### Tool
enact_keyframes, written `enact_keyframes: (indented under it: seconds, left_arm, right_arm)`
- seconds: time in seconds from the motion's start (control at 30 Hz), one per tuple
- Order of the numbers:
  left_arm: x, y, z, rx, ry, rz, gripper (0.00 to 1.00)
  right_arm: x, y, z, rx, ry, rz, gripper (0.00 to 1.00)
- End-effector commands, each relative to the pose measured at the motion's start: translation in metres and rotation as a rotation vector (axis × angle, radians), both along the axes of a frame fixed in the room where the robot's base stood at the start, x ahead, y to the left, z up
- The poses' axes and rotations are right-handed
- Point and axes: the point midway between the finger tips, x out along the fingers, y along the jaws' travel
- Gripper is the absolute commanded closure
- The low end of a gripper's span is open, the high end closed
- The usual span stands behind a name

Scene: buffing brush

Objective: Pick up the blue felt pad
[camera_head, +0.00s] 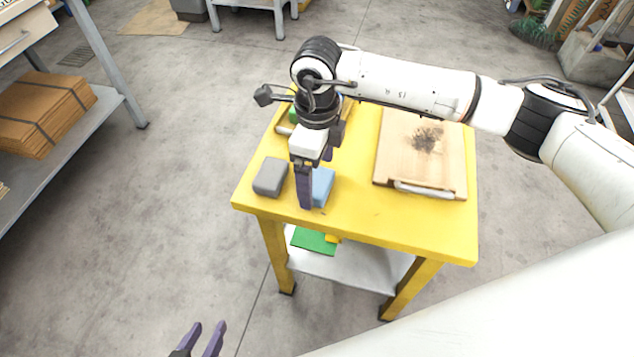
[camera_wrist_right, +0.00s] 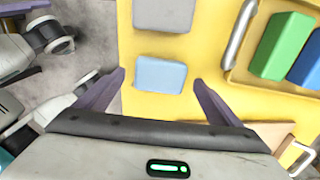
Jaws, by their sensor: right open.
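The blue felt pad (camera_head: 323,186) lies on the yellow table, partly hidden behind my right gripper in the head view. In the right wrist view the pad (camera_wrist_right: 160,75) lies ahead of and between the spread fingers. My right gripper (camera_head: 306,204) points down over the table close to the pad. It is open and empty, with a finger to either side in the wrist view (camera_wrist_right: 158,80). My left gripper (camera_head: 209,326) is low at the bottom edge of the head view, away from the table, its fingers apart and empty.
A grey block (camera_head: 270,177) lies left of the pad. A tray (camera_wrist_right: 236,72) holds a green block (camera_wrist_right: 282,46) and a darker blue block (camera_wrist_right: 308,62). A wooden board (camera_head: 400,160) with a dark smudge and metal handle lies on the table's right.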

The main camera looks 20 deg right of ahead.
Motion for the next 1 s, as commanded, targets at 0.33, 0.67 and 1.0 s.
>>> enact_keyframes:
  seconds: [0.33,0.67,1.0]
  left_arm:
    - [0.0,0.0,-0.001,0.001,0.001,0.001,0.69]
    - [0.003,0.0,0.0,0.001,-0.005,0.001,0.69]
    - [0.003,0.001,0.001,0.001,-0.006,0.001,0.69]
  right_arm:
    - [0.0,0.0,-0.013,0.001,-0.001,0.0,0.17]
    - [0.0,0.0,-0.013,0.001,-0.001,0.0,0.56]
    - [0.002,0.0,0.013,0.002,-0.005,0.0,0.56]
